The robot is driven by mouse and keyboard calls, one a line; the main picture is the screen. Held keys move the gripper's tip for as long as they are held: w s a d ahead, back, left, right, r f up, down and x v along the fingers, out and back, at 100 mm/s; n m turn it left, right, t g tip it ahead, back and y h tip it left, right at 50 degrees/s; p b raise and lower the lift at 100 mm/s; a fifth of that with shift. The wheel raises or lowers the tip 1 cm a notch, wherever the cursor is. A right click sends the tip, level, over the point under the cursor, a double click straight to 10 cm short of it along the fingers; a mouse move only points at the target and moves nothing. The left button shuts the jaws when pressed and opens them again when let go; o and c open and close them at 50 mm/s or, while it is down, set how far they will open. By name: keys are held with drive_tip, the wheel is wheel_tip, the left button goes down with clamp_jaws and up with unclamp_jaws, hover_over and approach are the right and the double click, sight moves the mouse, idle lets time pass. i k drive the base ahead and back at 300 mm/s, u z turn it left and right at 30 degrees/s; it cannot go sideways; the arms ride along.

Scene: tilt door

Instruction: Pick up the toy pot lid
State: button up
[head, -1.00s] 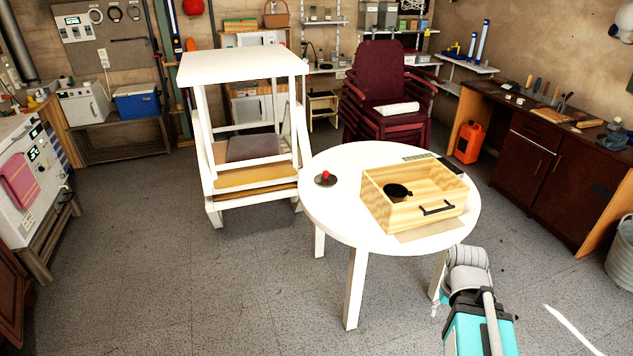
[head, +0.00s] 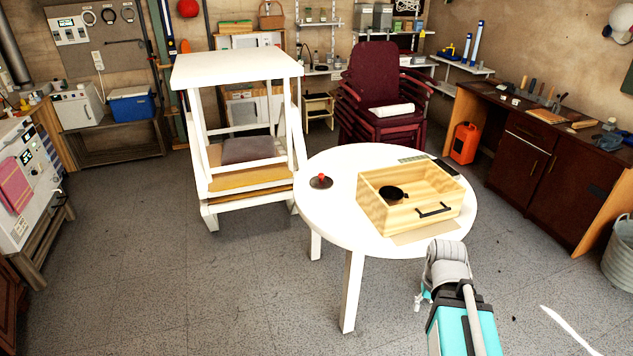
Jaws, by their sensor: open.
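The toy pot lid (head: 321,182) is a small dark disc with a red knob. It lies flat, knob up, near the left edge of the round white table (head: 335,215). Nothing touches it. My arm shows at the bottom right, in front of the table, with its grey joint near the table's front right edge. The arm is well to the right of the lid and nearer to me.
An open wooden box (head: 425,215) with a black handle stands on the table's right half, with a black round thing (head: 392,194) inside. A white framed stand (head: 235,66) is behind left of the table. Stacked dark red chairs (head: 375,85) stand behind. Floor at left is clear.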

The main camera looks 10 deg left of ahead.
sight(320, 181)
drive_tip(key=i, duration=0.9)
drive_tip(key=z, duration=0.05)
